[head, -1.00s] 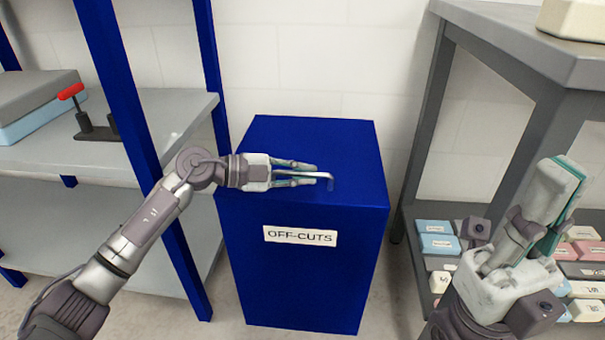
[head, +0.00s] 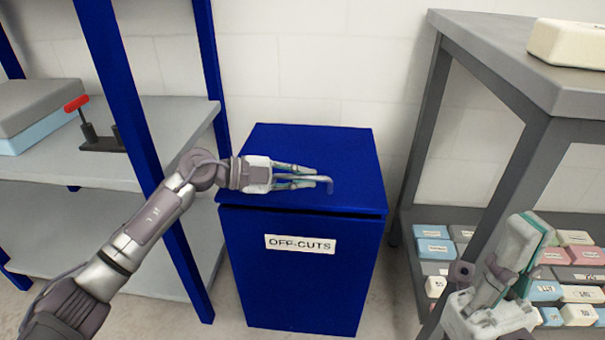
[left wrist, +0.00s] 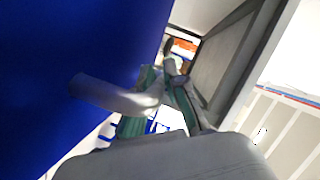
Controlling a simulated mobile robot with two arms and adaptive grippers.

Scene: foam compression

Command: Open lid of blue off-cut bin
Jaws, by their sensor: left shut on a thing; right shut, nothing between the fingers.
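The blue off-cut bin (head: 303,285) stands on the floor in the middle of the head view, with an "OFF-CUTS" label on its front. Its blue lid (head: 345,160) is slightly raised at the front, with a dark gap beneath its front edge. My left gripper (head: 318,178) lies level across the lid's top, shut on the metal lid handle (head: 327,186). The handle also shows between the fingers in the left wrist view (left wrist: 115,97), beside the blue lid surface. My right gripper (head: 530,240) is shut and empty at the lower right, away from the bin.
A blue-framed shelf (head: 60,165) on the left holds a red-handled clamp (head: 90,130) and foam blocks (head: 35,110). A grey table (head: 500,50) on the right has a cream block (head: 570,42) on top and several labelled blocks below. A tiled wall is behind the bin.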

